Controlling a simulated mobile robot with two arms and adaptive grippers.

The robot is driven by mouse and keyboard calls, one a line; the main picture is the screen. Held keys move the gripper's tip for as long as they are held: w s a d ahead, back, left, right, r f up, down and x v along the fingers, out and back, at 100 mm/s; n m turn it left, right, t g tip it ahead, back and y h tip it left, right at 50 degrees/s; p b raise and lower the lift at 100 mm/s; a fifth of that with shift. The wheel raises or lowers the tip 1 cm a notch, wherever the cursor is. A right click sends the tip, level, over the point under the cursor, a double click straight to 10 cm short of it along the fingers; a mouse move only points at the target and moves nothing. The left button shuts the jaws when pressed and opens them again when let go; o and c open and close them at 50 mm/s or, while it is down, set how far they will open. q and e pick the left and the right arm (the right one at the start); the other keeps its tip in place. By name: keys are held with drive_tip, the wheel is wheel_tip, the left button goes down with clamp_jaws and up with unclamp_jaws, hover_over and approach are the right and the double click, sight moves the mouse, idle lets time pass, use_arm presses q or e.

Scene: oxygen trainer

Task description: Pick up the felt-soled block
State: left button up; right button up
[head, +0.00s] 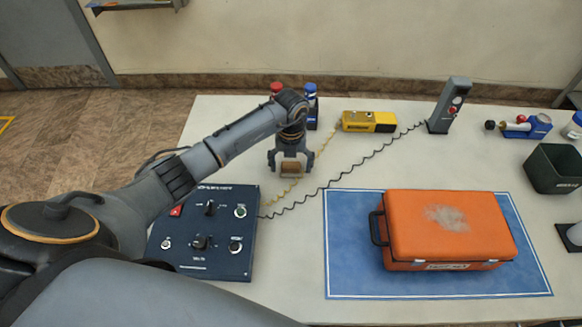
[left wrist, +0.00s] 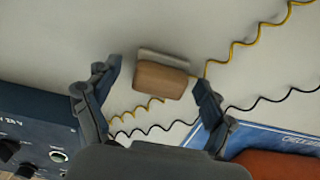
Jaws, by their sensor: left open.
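The felt-soled block (head: 291,169) is a small brown wooden block on the white table. In the left wrist view the block (left wrist: 160,79) shows a brown face and a pale grey layer along its far side. My left gripper (head: 290,162) is open, pointing down over the block. In the left wrist view the block lies between the two spread fingers, with gaps on both sides. I cannot tell how far the fingertips are above the table. My right gripper is not in view.
A dark blue control panel (head: 222,246) stands at front left. An orange case (head: 450,228) lies on a blue mat (head: 350,280). Yellow and black coiled cords (head: 345,174) run near the block. A yellow device (head: 369,121) and red- and blue-capped bottles (head: 311,90) stand behind.

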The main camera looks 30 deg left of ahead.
use_arm(q)
drive_tip(key=shift+c, duration=0.4)
drive_tip(key=c, duration=1.2)
drive_tip(key=shift+o, duration=0.2)
drive_tip(key=shift+r, duration=0.1)
drive_tip(key=shift+r, duration=0.6)
drive_tip(key=s+d+r+b, duration=0.3)
drive_tip(key=s+d+r, duration=0.6)
drive_tip(key=d+r, duration=0.1)
drive_tip(key=shift+s+d+r, duration=0.15)
drive_tip(key=shift+d+r, duration=0.1)
drive_tip(key=shift+r, duration=0.6)
